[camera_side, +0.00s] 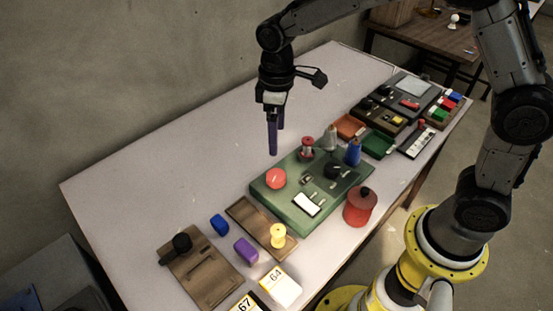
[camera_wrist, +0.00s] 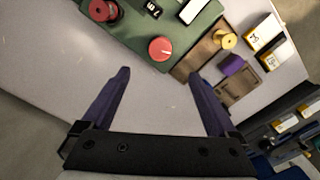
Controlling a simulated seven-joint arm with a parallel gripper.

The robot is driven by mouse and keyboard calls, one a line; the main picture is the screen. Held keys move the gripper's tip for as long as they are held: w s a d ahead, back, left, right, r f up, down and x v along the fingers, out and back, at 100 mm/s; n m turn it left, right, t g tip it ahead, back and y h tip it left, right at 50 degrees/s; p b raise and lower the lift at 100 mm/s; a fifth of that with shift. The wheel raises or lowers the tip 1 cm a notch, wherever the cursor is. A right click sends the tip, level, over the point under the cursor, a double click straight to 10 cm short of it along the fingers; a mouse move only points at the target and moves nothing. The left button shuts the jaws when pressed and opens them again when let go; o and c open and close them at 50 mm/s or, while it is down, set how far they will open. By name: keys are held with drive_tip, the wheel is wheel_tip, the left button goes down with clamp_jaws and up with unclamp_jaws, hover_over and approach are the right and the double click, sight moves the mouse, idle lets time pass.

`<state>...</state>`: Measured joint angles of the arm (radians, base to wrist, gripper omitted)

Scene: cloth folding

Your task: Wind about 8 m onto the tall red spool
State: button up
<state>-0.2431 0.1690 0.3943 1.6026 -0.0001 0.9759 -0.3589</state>
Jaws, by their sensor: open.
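A red spool (camera_side: 306,149) stands upright at the back edge of a green board (camera_side: 262,196). A red spool also shows at the top edge of the wrist view (camera_wrist: 102,9), seen from above and partly cut off. A round red knob (camera_side: 275,178) sits at the board's left end; it also shows in the wrist view (camera_wrist: 160,49). A white panel (camera_side: 306,204) lies on the board's front part. My gripper (camera_side: 276,139) is open and empty, pointing down above the table behind the board. In the wrist view its purple fingers (camera_wrist: 159,75) are wide apart.
On the board, a grey spool (camera_side: 330,139) and blue cone (camera_side: 353,153) flank the red spool's right. A red lidded pot (camera_side: 359,208) stands in front. A yellow spool (camera_side: 278,237), purple block (camera_side: 246,250) and blue block (camera_side: 219,224) lie left. The back-left table is clear.

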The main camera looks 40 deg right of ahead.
sight(276, 175)
drive_tip(key=shift+w+f, duration=0.1)
drive_tip(key=shift+f, duration=0.1)
wheel_tip(276, 175, down, 14)
drive_tip(key=shift+r, duration=0.2)
idle(0.4)
drive_tip(key=c, duration=1.4)
drive_tip(key=shift+m, duration=1)
drive_tip(key=o, duration=1.4)
wheel_tip(276, 175, up, 14)
